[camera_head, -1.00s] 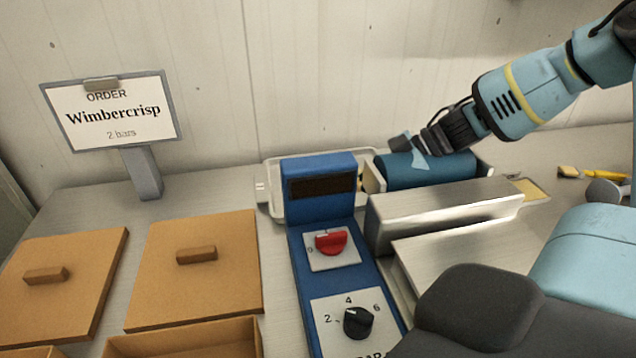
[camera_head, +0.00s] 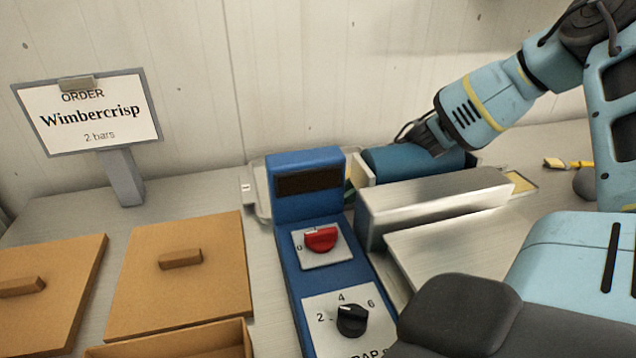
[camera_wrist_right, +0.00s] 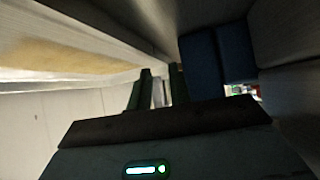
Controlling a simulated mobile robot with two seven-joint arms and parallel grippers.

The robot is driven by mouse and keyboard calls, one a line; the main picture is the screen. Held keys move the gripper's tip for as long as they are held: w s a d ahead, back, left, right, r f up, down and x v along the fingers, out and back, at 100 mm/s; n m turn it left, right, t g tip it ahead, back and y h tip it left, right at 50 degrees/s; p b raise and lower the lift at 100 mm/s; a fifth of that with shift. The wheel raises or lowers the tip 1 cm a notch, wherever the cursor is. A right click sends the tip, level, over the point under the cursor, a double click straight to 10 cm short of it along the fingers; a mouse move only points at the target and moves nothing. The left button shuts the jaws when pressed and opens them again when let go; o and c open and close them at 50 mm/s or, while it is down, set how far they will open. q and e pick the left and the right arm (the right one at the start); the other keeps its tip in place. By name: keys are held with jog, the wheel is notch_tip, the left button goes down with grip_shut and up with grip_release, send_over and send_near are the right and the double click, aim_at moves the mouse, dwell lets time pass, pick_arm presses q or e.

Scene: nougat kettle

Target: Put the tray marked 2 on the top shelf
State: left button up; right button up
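No tray with a readable 2 and no shelf can be made out. In the head view a pale tray (camera_head: 250,190) with a small label at its left end lies behind the blue control box (camera_head: 313,240), mostly hidden. My right gripper (camera_head: 412,133) is low behind the dark blue roller (camera_head: 405,162), its fingertips partly hidden. In the right wrist view the two dark fingers (camera_wrist_right: 160,90) stand a little apart, with a pale strip visible between them and no clearly held object. My left gripper is not in view.
A metal block (camera_head: 430,205) stands in front of the roller. Yellow-handled tools (camera_head: 580,164) lie at the right. The wall is close behind.

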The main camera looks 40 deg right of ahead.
jog(key=x, duration=0.4)
jog(key=shift+w+b, duration=0.1)
jog(key=shift+b, duration=0.2)
jog(key=shift+r, duration=0.1)
jog(key=shift+c, duration=0.2)
grip_shut()
dwell(0.9)
